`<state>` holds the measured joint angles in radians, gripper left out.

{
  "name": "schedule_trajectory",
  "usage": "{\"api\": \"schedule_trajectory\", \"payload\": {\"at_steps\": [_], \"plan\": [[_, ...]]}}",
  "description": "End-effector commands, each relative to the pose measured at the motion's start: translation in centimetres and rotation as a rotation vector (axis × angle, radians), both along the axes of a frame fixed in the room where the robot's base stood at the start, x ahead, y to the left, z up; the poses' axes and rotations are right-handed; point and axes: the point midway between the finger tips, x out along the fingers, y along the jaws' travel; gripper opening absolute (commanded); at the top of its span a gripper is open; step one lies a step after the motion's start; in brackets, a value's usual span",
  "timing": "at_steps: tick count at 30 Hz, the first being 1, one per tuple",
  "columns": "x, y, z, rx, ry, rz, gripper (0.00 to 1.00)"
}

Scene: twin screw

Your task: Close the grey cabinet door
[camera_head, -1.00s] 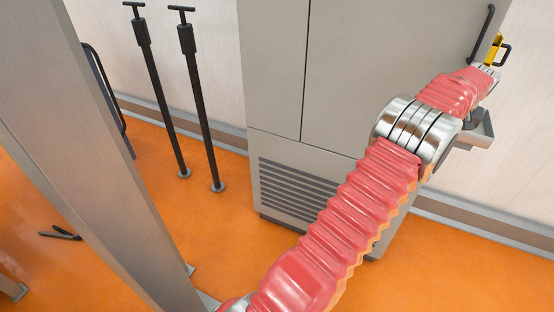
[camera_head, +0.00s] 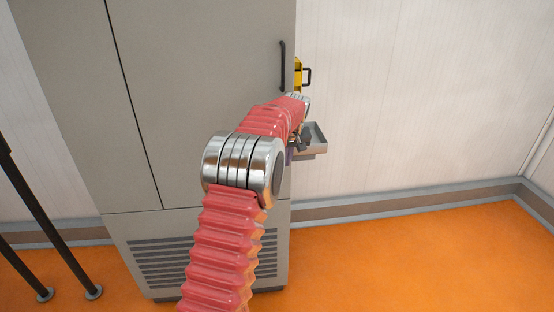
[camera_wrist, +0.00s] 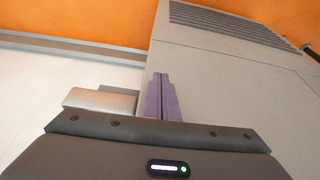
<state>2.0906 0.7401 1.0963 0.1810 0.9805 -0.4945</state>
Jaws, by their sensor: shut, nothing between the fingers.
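The grey cabinet (camera_head: 60,90) stands in front of me. Its right door (camera_head: 215,60), with a black bar handle (camera_head: 283,65), looks flush with the front in the head view. A dark upright seam runs along the door's left edge. My gripper (camera_wrist: 162,85) shows in the wrist view as two purple fingers pressed together, with nothing between them. They lie over the cabinet's edge in that picture; I cannot tell whether they touch it. In the head view my forearm crosses the lower door and mostly hides the fingers near the cabinet's right edge.
A yellow fitting (camera_head: 299,74) with a black handle shows behind the cabinet's right edge. A vent grille (camera_head: 165,262) is low on the cabinet. Two black poles (camera_head: 30,200) stand at left. The orange floor (camera_head: 420,255) at right is clear up to the pale wall.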

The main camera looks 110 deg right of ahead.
Motion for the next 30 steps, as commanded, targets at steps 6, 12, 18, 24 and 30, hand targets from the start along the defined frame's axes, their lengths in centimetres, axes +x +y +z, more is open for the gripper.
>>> {"api": "schedule_trajectory", "payload": {"at_steps": [6, 12, 18, 24, 30], "plan": [[0.2, 2.1, 1.6, 0.006, 0.0, 0.003, 0.0], [0.5, 3.4, 4.8, 0.008, 0.0, 0.004, 0.0], [0.7, 4.6, 7.8, 0.009, 0.0, 0.005, 0.0], [0.9, 5.1, 9.1, 0.011, -0.002, 0.006, 0.0], [0.9, 5.2, 9.3, 0.012, -0.002, 0.007, 0.0]]}}
